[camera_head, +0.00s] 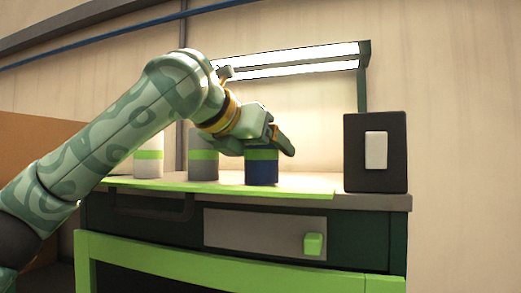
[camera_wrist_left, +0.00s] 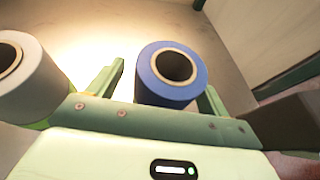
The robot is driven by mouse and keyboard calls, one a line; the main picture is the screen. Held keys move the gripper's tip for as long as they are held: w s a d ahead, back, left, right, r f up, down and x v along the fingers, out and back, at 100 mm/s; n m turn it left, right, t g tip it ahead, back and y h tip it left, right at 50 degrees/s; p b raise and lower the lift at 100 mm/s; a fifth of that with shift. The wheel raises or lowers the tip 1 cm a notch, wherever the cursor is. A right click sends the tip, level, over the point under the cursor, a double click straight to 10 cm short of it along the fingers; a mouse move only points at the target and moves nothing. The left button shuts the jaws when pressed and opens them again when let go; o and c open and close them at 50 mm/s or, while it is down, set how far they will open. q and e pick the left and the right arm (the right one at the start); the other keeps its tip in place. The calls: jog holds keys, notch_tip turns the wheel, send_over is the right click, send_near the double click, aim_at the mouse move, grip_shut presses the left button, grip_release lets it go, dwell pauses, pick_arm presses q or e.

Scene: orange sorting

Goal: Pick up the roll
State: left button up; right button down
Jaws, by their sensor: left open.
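A dark blue roll (camera_head: 262,173) with a green band stands upright on the workbench. In the left wrist view the blue roll (camera_wrist_left: 176,100) shows from above, with a dark hollow core. My left gripper (camera_head: 270,140) is at the upper part of this roll. Its jaws are open, and in the wrist view one finger is on each side of the roll. I cannot tell whether they touch it. A grey roll (camera_head: 203,170) and a white roll (camera_head: 148,166) stand to the left. My right gripper is not in view.
A black box with a white panel (camera_head: 375,155) stands at the bench's right end. A lamp bar (camera_head: 290,60) hangs above. A drawer with a green knob (camera_head: 313,244) is below.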

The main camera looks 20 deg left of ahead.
pick_arm(q)
jog(key=shift+s+d+r, duration=0.1)
jog(key=shift+s+d, duration=0.15)
jog(key=shift+s, duration=0.05)
jog(key=c, duration=1.1)
jog(key=shift+w+a, duration=0.1)
jog(key=shift+w+a+r, duration=0.1)
